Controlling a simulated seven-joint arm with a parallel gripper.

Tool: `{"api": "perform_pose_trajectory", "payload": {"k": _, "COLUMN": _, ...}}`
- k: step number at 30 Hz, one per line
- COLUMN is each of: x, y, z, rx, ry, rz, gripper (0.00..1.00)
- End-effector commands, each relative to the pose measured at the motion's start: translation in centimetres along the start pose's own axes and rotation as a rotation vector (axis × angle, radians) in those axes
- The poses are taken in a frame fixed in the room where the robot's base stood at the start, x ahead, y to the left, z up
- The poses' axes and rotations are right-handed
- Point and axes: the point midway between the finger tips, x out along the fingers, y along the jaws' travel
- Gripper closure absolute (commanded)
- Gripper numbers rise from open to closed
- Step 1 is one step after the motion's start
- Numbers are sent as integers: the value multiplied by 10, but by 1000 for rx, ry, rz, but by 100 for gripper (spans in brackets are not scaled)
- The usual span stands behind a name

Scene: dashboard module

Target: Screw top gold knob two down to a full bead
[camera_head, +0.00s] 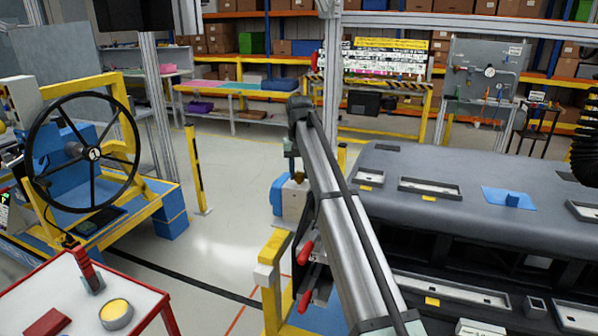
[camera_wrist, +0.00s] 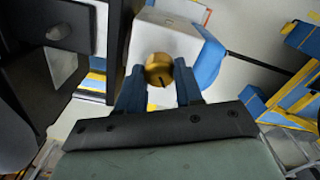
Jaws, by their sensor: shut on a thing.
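A gold knob (camera_wrist: 159,70) shows in the wrist view, on the face of a white block (camera_wrist: 168,38) with blue sides. My gripper (camera_wrist: 160,86) has its two dark blue fingers on either side of the knob and is shut on it. A dark line marks the knob's face. In the head view the white and blue block (camera_head: 291,197) stands left of the grey dashboard (camera_head: 450,190). My gripper (camera_head: 293,160) is at the block's top, and a small gold spot shows there. Much of the block is hidden behind my arm.
Red-handled clamps (camera_head: 305,254) and a yellow post (camera_head: 268,270) are close below the block. The dashboard lies right of my arm. A black steering wheel (camera_head: 85,150) stands far left, and a red-edged table (camera_head: 75,300) at front left.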

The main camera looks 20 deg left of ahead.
Motion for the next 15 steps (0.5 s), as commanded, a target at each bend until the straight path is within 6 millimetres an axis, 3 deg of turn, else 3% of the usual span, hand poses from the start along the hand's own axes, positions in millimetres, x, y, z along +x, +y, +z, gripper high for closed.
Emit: {"api": "perform_pose_trajectory", "payload": {"k": 15, "x": -1, "y": 1, "z": -1, "rx": 276, "ry": 2, "rz": 0, "gripper": 95}}
